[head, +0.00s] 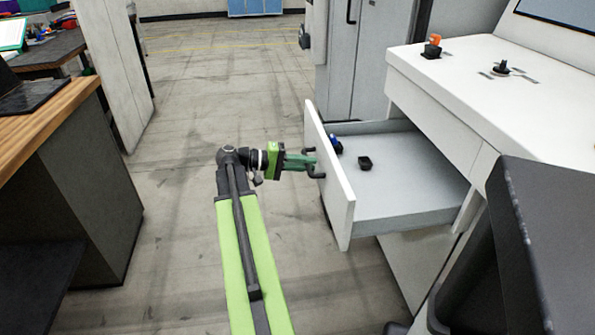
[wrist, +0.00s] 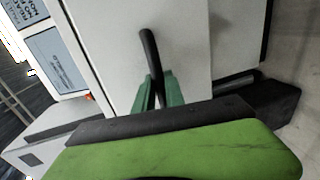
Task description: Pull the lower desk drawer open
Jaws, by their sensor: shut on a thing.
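The lower desk drawer (head: 410,200) stands pulled well out of the white desk (head: 455,110) in the head view. Its white front panel (head: 330,180) faces left, with a dark bar handle (head: 316,166) on it. My gripper (head: 306,162) is shut on the handle. The wrist view shows the dark handle (wrist: 150,55) running down between the green fingers (wrist: 159,92), with the drawer's front panel (wrist: 195,50) behind it. The fingers hide the handle's lower part there. Inside the drawer lie a small black item (head: 365,163) and a blue and black item (head: 336,145).
A wooden-topped bench (head: 50,110) stands at the left. A grey cabinet (head: 365,60) stands behind the drawer. A black panel (head: 540,240) is close at the right front. The desktop bears an orange-topped item (head: 433,46) and a black knob (head: 502,68). Floor (head: 180,230) left of the drawer is clear.

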